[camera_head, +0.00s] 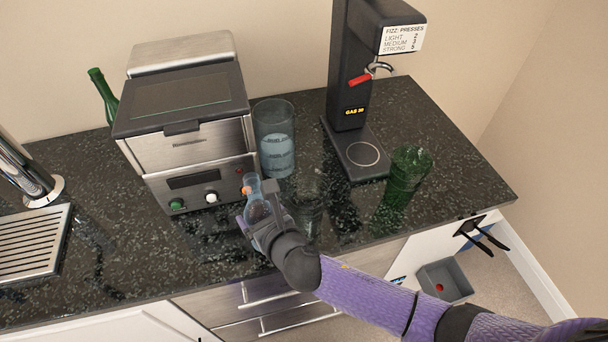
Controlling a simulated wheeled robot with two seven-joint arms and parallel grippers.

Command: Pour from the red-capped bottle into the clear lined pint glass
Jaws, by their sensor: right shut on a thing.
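My right gripper (256,220) is shut around a clear, bluish bottle-like vessel (254,186), held near the front of the counter before the steel machine. The vessel's upper part shows above the fingers; its lower part is partly hidden by the gripper. I cannot make out a red cap on it. A clear glass (309,208) stands just right of the gripper, faint against the dark counter; I cannot tell whether it has lines. A larger clear vessel with markings and pale liquid (276,150) stands behind, beside the machine. My left gripper is not in view.
The steel machine with knobs (187,150) stands behind the gripper. A black fizz dispenser (350,90) is at back right, with a green glass (408,172) beside it. A green bottle (103,95) is at back left. A drip tray (35,245) and tap (30,175) are left.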

